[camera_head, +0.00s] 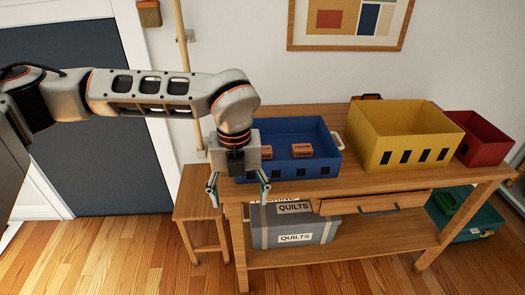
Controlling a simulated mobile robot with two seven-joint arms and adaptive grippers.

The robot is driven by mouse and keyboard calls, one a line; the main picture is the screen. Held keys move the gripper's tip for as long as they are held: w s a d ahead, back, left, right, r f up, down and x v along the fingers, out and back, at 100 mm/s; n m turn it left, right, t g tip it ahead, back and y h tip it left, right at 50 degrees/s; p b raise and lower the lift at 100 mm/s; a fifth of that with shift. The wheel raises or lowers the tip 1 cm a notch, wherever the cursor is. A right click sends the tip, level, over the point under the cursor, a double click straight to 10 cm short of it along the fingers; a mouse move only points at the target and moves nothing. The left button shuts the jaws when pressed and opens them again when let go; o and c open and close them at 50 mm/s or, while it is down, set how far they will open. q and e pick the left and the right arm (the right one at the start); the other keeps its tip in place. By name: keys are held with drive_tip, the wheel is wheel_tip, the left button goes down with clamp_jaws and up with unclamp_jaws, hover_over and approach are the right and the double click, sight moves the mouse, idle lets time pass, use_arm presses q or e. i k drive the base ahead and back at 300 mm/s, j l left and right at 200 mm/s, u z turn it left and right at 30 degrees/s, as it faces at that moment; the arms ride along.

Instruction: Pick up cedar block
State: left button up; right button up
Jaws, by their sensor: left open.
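Two small orange-brown blocks lie in the blue bin (318,170) on the wooden table. The left block (266,153) is just right of my gripper's body, and the right block (302,151) lies farther along the bin. Both carry dark lettering too small to read surely, so I cannot tell which is cedar. My left gripper (239,196) points down with its fingers spread, empty, in front of the bin's left end. It hides part of that end. My right gripper is not in view.
A yellow bin (420,153) and a red bin (487,149) stand to the right on the table (349,190). A grey quilts box (307,232) and a teal case (467,224) are below. A wooden stool (194,209) stands at the left.

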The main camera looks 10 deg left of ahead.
sight(267, 150)
drive_tip(key=i, duration=0.95)
